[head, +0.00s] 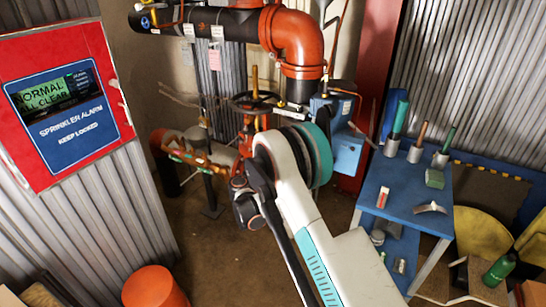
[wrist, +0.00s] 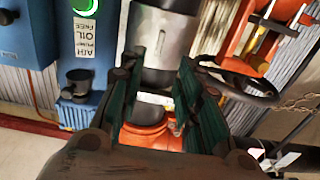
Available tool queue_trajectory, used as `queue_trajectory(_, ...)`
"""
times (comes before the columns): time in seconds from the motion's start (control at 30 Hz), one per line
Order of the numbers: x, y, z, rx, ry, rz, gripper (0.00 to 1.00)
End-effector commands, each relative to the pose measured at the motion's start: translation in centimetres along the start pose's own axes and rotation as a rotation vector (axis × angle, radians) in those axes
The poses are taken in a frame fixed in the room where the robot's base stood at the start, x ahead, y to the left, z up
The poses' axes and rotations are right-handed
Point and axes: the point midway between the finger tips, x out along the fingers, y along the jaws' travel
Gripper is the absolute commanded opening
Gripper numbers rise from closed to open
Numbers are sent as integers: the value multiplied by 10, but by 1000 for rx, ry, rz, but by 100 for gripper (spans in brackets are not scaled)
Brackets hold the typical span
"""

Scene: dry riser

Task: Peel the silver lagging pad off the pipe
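The silver lagging pad (wrist: 163,38) shows in the wrist view as a smooth grey cylinder shape around the pipe, at the top middle. The pipe runs down from it to an orange fitting (wrist: 148,136). My gripper (wrist: 157,80) is open. Its two dark green fingers stand apart, one on each side of the pipe in the picture, with their tips near the pad's lower edge. I see nothing held, and I cannot tell whether either finger touches the pad. In the head view my arm hides much of the pipework, and I cannot make out the pad there.
A dark handwheel (wrist: 245,85) is close right of my fingers. A blue cabinet (wrist: 88,95) with a black cup stands left. In the head view, a red alarm panel (head: 60,105) is left, a blue table (head: 395,195) right, an orange drum (head: 153,288) in front.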

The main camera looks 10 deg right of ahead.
Motion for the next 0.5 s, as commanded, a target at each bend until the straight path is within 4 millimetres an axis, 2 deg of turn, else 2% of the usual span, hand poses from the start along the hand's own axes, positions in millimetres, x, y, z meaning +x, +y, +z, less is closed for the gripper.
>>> queue_trajectory(0.2, 41, 1, 3, -1, -1, 2, 32)
queue_trajectory(0.5, 90, 1, 2, -1, -1, 1, 32)
